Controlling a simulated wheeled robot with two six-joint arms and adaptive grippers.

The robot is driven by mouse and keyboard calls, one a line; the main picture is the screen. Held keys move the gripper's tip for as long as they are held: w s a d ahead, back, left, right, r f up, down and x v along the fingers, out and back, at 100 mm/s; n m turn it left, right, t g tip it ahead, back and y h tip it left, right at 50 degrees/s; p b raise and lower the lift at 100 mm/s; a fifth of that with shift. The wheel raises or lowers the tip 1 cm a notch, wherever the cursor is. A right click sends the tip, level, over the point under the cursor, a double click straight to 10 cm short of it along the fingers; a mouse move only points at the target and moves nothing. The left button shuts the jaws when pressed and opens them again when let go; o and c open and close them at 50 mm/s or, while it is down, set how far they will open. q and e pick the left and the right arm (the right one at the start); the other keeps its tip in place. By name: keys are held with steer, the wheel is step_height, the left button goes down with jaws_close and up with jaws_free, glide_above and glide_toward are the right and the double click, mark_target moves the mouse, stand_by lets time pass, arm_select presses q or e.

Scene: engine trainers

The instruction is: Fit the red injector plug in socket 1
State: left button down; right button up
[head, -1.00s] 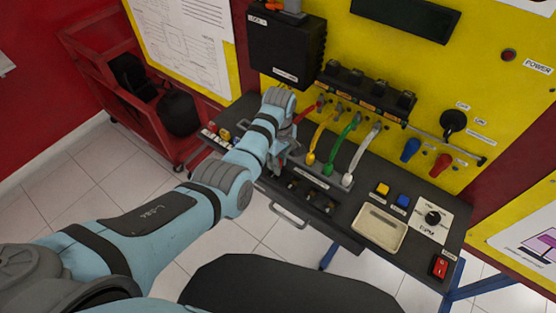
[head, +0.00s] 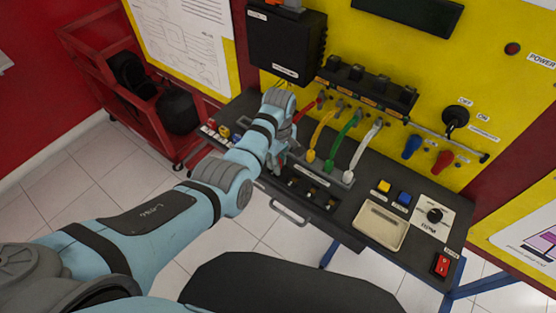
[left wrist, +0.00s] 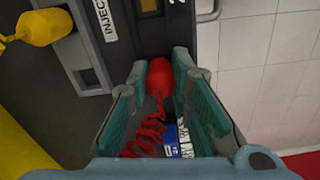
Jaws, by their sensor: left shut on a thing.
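My left gripper (head: 277,160) is at the left end of the plug holder on the dark bench. In the left wrist view its two teal-padded fingers (left wrist: 158,105) are shut on the red injector plug (left wrist: 160,78), with the plug's tip beyond the fingers. The coiled red lead (left wrist: 148,135) trails back between the fingers. In the head view the red lead (head: 309,108) runs up to the panel, and the plug is mostly hidden by the gripper. The socket block (head: 318,196) with several brass sockets lies in front of the holder. Socket 1 cannot be made out.
Yellow (head: 311,155), green (head: 331,165) and white (head: 348,177) plugs stand in the grey holder to the right. A beige tray (head: 358,230), knobs and buttons occupy the bench's right side. A bench handle (head: 290,213) sticks out in front. A red cart (head: 95,60) stands left.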

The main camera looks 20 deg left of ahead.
arm_select(q)
steer(key=c, duration=1.7)
jaws_free()
steer(key=shift+r+p, duration=0.65)
steer(key=shift+r, duration=2.1)
steer(key=shift+r, duration=1)
steer(key=o, duration=0.6)
